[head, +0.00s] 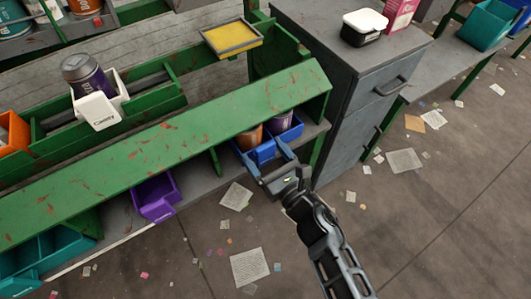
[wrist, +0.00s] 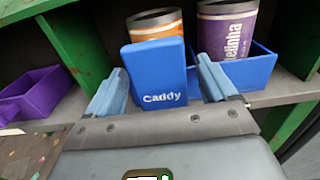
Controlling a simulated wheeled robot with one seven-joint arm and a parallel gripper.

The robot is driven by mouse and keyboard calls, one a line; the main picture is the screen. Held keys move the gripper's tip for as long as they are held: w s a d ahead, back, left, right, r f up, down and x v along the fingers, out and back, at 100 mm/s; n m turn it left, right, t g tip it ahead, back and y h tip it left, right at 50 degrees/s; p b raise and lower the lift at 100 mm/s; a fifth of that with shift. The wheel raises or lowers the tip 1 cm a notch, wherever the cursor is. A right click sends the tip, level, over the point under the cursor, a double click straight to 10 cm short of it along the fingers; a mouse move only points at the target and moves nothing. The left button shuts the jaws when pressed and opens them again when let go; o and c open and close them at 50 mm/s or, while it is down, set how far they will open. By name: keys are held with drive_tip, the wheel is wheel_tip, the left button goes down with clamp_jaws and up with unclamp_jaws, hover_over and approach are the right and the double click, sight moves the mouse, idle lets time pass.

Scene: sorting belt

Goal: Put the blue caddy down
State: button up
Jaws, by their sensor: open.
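The blue caddy (head: 268,153) sits on the low shelf under the green sloped board. It also shows in the wrist view (wrist: 155,65), with its upright front plate lettered "Caddy" facing me. An orange container (wrist: 157,24) and a purple container (wrist: 228,27) stand in it. My gripper (head: 261,158) is in front of the caddy, with its two blue fingers (wrist: 165,82) spread to the left and right of the front plate. A gap shows between the left finger and the plate; contact on the right is unclear. The caddy's back is hidden.
A purple bin (head: 155,198) sits on the same shelf to the left, and a teal bin (head: 40,262) beyond it. A grey cabinet (head: 345,85) stands close on the right. A white caddy (head: 98,108) rests above. Scattered papers lie on the open floor.

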drive_tip(key=shift+r, duration=0.15)
drive_tip(key=v, duration=1.2)
drive_tip(key=s+d+r+n+h, duration=0.3)
drive_tip(key=s+d+r+n, duration=0.2)
drive_tip(key=s+n, duration=0.4)
drive_tip(key=s+d+r+n+h, duration=0.3)
drive_tip(key=s+d+r+n, duration=0.2)
drive_tip(key=s+n, duration=0.4)
drive_tip(key=s+d+r+n+h, duration=0.4)
drive_tip(key=s+d+r+n, duration=0.2)
drive_tip(key=s+n, duration=0.3)
drive_tip(key=shift+s+r+n, duration=0.15)
drive_tip(key=shift+r+n, duration=0.15)
drive_tip(key=shift+n, duration=0.8)
